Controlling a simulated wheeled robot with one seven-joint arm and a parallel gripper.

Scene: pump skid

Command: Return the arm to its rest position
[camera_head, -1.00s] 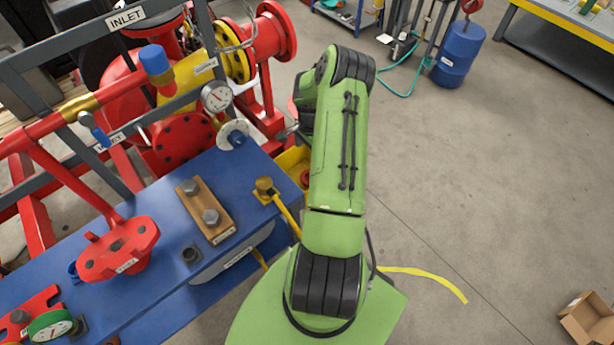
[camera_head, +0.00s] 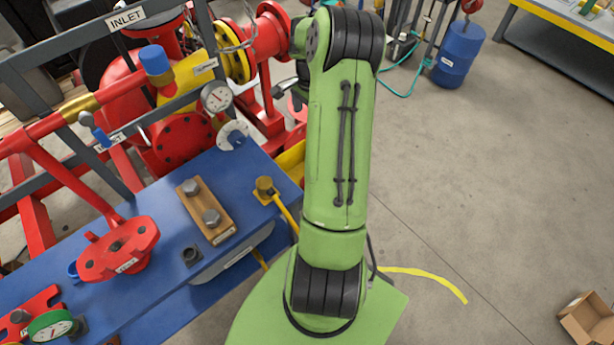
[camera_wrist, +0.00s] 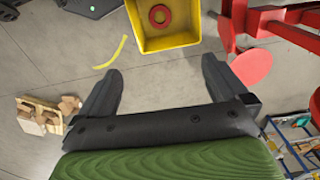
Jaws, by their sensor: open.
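My green arm (camera_head: 337,150) stands raised in the middle of the head view, its upper joint at the top and bent toward the pump. My gripper (camera_wrist: 158,80) shows in the wrist view with its two dark fingers wide apart. It is open, and nothing is between the fingers but bare floor. In the head view the gripper is mostly hidden behind the arm. A yellow bin (camera_wrist: 195,35) with a red ring in it lies beyond the fingertips in the wrist view.
The blue bench (camera_head: 150,280) with a wooden block (camera_head: 205,210) and a red flange (camera_head: 118,250) is at the left. Red pump piping (camera_head: 180,140) and a gauge (camera_head: 216,97) stand close left of the arm. A blue drum (camera_head: 459,55) and a cardboard box (camera_head: 588,318) are right.

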